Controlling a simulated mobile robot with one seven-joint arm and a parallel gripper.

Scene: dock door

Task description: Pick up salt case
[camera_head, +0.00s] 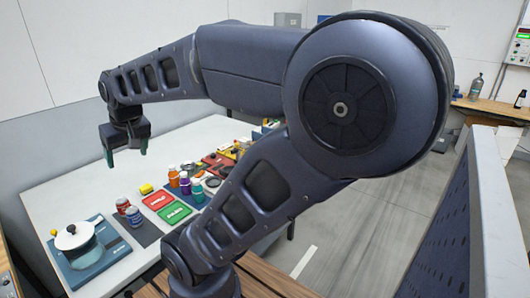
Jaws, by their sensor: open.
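My gripper (127,157) is open and empty, pointing down above the far left part of the white table (60,192). Nothing is between its fingers. No thing can be surely told as the salt case at this size. My gripper is behind and well above these things. My arm hides the table's right part.
The table's left back is clear.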

